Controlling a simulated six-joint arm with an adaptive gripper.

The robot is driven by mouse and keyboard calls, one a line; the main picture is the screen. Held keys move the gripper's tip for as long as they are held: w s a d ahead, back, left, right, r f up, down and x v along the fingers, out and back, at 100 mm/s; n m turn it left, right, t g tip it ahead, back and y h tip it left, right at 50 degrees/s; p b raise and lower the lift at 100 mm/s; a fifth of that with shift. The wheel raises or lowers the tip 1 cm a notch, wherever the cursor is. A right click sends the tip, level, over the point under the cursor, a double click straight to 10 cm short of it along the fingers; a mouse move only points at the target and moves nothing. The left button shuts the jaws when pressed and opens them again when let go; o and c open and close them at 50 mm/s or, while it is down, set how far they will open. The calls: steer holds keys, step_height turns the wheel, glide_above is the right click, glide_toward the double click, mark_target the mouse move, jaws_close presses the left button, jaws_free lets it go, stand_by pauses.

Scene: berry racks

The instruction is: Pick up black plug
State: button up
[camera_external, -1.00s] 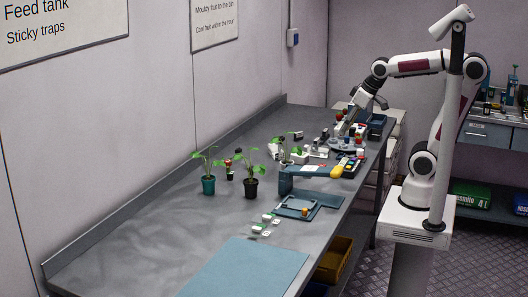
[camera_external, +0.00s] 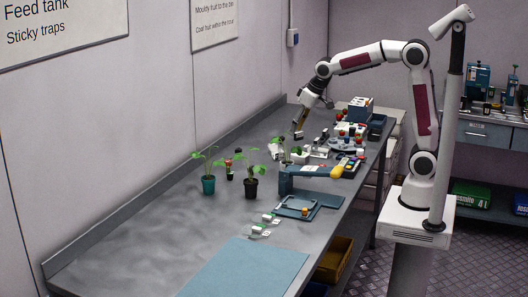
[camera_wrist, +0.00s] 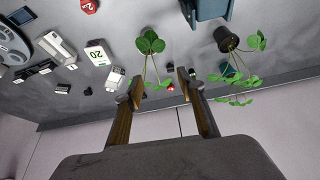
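My gripper (camera_wrist: 160,84) is open and empty in the wrist view, its two fingers spread apart above the bench. A small dark piece (camera_wrist: 88,91) lies on the bench left of the fingers. A black block with a pale marking (camera_wrist: 63,88) lies further left. I cannot tell for sure which of these is the black plug. In the external view my gripper (camera_external: 299,130) points down just above a small black item (camera_external: 298,136) on the bench, near the plants. The gap between them is too small to judge.
A plant with green leaves (camera_wrist: 150,44) stands near the fingers, with a red berry (camera_wrist: 170,87) by it. A dark pot with a plant (camera_wrist: 228,39) is to the right. White blocks (camera_wrist: 98,53) lie left. The front bench (camera_external: 140,240) is largely clear.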

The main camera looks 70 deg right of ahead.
steer(key=w+f, duration=0.6)
steer(key=w, duration=0.4)
glide_toward(251, 167)
steer(key=shift+w+f, duration=0.75)
steer(key=shift+f, duration=0.15)
steer(key=shift+x, duration=1.25)
steer(key=shift+f, duration=0.1)
steer(key=shift+s+x, duration=0.15)
steer(key=shift+x, duration=1.15)
steer(key=shift+s+x, duration=0.15)
steer(key=shift+x, duration=1.1)
steer(key=shift+f, duration=0.1)
steer(key=c, duration=0.8)
